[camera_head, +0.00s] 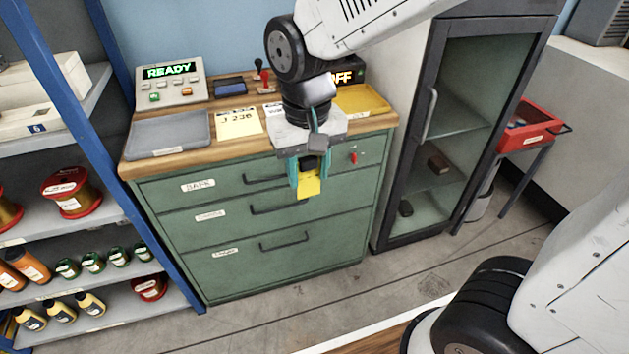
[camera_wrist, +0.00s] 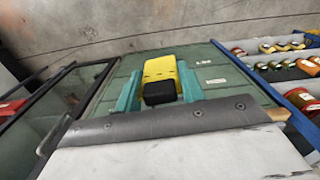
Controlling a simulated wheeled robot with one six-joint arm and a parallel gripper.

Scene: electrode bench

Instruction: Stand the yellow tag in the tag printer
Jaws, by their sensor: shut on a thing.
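My gripper (camera_head: 308,178) has teal fingers shut on the yellow tag (camera_head: 309,188), in front of the green cabinet's top drawer. The tag hangs below the fingers, with a black part at its upper end between them. In the wrist view the tag (camera_wrist: 160,70) and its black end sit between the teal fingers (camera_wrist: 160,92). A grey device with a green READY display (camera_head: 170,83) stands at the back left of the worktop. A dark box whose display shows FF (camera_head: 351,75) is partly hidden behind my arm. I cannot tell which one is the tag printer.
The wooden worktop (camera_head: 190,148) bears a grey tray (camera_head: 168,137), a yellow note (camera_head: 238,123), a blue-black block (camera_head: 230,86), a small red lever (camera_head: 263,78) and a yellow tray (camera_head: 361,99). A glass-door cabinet (camera_head: 466,120) stands right, shelves (camera_head: 110,304) left.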

